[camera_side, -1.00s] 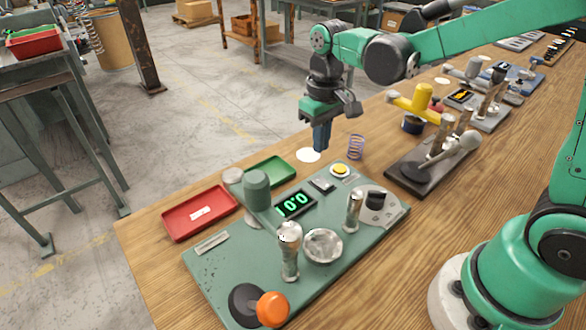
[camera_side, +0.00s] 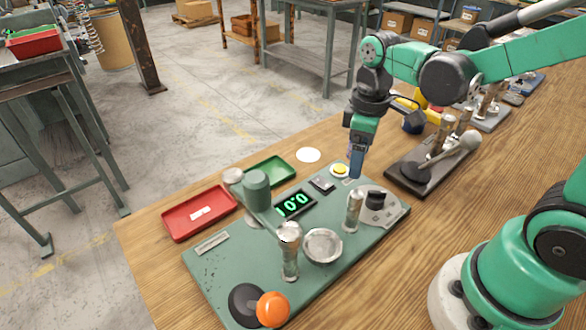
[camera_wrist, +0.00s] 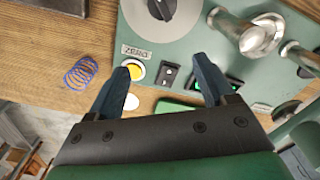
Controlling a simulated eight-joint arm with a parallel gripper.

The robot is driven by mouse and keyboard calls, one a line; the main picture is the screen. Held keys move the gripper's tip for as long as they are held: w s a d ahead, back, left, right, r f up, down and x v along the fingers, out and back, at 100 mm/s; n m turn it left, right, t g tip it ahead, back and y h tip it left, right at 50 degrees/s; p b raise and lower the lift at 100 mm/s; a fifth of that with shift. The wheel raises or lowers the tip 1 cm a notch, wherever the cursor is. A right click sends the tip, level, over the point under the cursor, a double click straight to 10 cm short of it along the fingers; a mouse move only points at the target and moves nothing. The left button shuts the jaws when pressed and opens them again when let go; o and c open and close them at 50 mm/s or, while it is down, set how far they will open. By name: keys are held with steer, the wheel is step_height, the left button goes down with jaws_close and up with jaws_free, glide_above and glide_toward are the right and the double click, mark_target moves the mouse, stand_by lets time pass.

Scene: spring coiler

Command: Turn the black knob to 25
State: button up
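The black knob (camera_side: 375,199) stands on a grey dial plate at the right end of the green coiler panel (camera_side: 310,280). In the wrist view the knob (camera_wrist: 162,8) is at the top, cut by the frame edge, on its round grey dial. The digital display (camera_side: 295,205) glows green and seems to read 0.0. My gripper (camera_side: 356,172) points down above the panel's back right edge, behind the knob and apart from it. In the wrist view my gripper (camera_wrist: 168,72) is open, its two blue fingers apart with nothing between them but the panel below.
A yellow button (camera_wrist: 135,70) marked ZERO and a small black switch (camera_wrist: 167,74) lie below my fingers. Metal posts (camera_side: 353,212), an orange ball lever (camera_side: 273,309) and red (camera_side: 200,212) and green (camera_side: 270,171) trays are nearby.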

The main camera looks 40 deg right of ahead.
mark_target(378, 191)
steer(key=s+n, duration=0.2)
steer(key=s+d+f+n, duration=0.1)
steer(key=s, duration=0.1)
steer(key=shift+s+f+n, duration=0.1)
steer(key=shift+n, duration=0.2)
steer(key=shift+f, duration=2.7)
jaws_close()
